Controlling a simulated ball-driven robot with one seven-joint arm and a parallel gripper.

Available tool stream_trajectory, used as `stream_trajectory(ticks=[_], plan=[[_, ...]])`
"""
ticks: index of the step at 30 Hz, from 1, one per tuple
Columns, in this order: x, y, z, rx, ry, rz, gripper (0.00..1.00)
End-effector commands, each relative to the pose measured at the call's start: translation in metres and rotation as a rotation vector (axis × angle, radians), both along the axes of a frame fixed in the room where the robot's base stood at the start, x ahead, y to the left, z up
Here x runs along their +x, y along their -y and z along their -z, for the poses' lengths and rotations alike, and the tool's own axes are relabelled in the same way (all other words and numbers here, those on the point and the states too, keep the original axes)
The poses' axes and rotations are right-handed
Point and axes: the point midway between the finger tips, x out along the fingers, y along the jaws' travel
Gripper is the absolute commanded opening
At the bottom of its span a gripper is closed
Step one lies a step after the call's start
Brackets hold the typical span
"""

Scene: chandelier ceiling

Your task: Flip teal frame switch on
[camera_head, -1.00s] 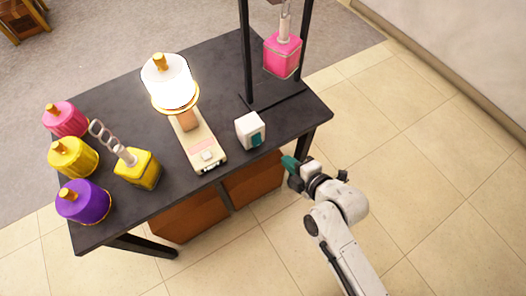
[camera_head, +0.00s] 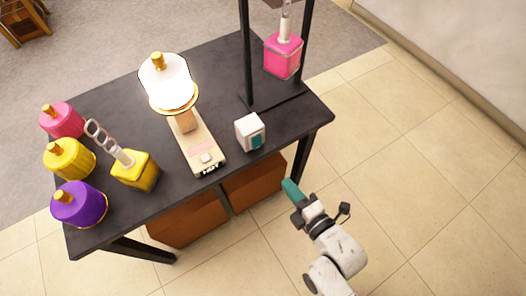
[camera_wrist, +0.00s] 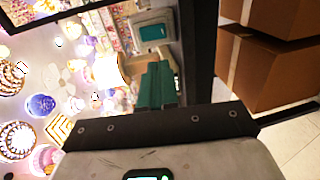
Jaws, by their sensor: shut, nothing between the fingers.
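The switch (camera_head: 246,130) is a small white box with a teal rocker on its front face, standing near the table's front right edge. In the wrist view the switch (camera_wrist: 140,20) shows upper centre, with the teal rocker inside a pale frame. I cannot tell which way the rocker is tipped. My gripper (camera_head: 291,187) has teal fingers, which are shut and empty. It is in front of the table edge, apart from the switch. In the wrist view my gripper (camera_wrist: 160,84) points toward the area beside the switch.
A lit lamp (camera_head: 168,85) stands on a pale base left of the switch. A black stand (camera_head: 247,60) with a hanging pink block (camera_head: 283,55) rises behind. Yellow, pink and purple pieces fill the table's left end. Brown boxes (camera_head: 255,185) sit below. Floor at right is clear.

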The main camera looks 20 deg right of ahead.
Motion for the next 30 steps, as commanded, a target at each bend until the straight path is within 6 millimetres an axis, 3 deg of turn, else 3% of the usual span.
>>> stream_trajectory(ticks=[5,21,30], plan=[[0.017,-0.001,0.001,0.000,0.003,0.002,0.00],[0.112,-0.012,0.015,0.000,0.001,0.001,0.00],[0.135,-0.015,0.021,0.000,0.000,0.000,0.00]])
